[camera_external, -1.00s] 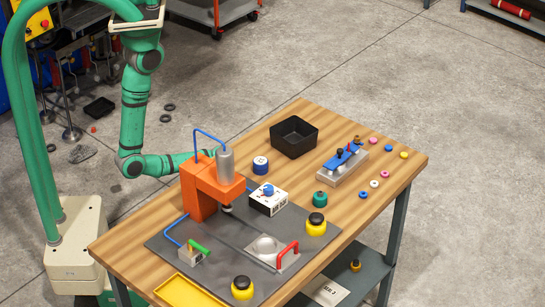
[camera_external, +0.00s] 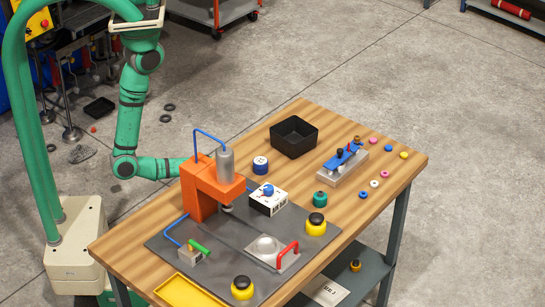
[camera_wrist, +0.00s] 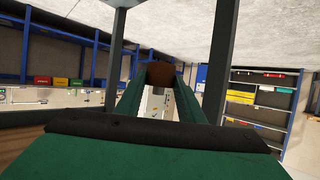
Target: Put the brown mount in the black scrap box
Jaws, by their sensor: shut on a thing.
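My gripper (camera_wrist: 160,84) shows in the wrist view, its two green fingers closed on a brown mount (camera_wrist: 160,72) at their tips. In the external view my forearm reaches in from the left behind the orange press, which hides the gripper and the held mount. The black scrap box (camera_external: 294,138) stands open at the far edge of the wooden table, right of the press and apart from my arm. Its visible inside looks empty.
The orange press (camera_external: 210,185) stands between the camera and my gripper. A blue-and-white round tub (camera_external: 261,165) lies between press and box. A white box (camera_external: 268,201), a green jar (camera_external: 320,199) and a blue-topped rack (camera_external: 343,163) stand nearby. Several coloured rings lie at right.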

